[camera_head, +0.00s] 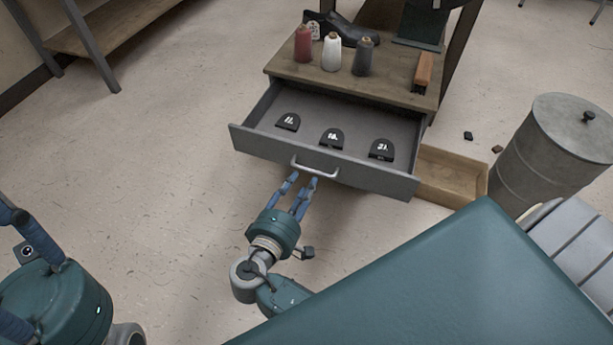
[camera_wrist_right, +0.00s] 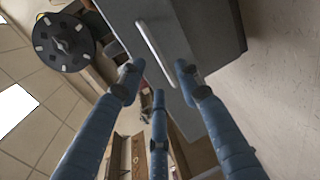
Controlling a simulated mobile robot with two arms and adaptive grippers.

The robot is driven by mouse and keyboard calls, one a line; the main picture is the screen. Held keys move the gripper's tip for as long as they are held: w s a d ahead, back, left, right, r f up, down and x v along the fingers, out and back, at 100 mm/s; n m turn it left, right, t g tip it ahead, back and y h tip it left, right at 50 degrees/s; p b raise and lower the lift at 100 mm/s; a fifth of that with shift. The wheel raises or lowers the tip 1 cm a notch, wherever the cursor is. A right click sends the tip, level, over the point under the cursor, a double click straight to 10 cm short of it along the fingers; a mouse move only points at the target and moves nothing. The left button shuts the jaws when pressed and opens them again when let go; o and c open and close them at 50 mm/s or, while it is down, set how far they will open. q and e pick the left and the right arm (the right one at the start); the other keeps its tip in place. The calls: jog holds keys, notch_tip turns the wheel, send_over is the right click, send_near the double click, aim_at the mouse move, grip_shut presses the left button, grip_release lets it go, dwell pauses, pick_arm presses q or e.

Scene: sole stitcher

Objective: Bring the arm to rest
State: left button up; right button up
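My right gripper (camera_head: 300,186) is just in front of the open drawer, its blue fingers pointing at the silver handle (camera_head: 313,170). In the right wrist view its fingers (camera_wrist_right: 158,80) are spread with nothing between them, and the handle (camera_wrist_right: 155,50) lies beyond the fingertips, apart from them. The grey drawer (camera_head: 240,141) is pulled out and holds three black heel-shaped pieces with white marks: left (camera_head: 288,122), middle (camera_head: 331,138) and right (camera_head: 381,150). My left gripper (camera_head: 20,225) shows only in part at the left edge, and its fingertips are cut off.
Red (camera_head: 303,45), white (camera_head: 331,53) and dark (camera_head: 364,57) thread spools stand on the wooden bench top (camera_head: 290,70) above the drawer. A wooden box (camera_head: 450,172) and a grey metal drum (camera_head: 560,150) stand at the right.

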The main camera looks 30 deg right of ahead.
jog(key=shift+v, duration=0.8)
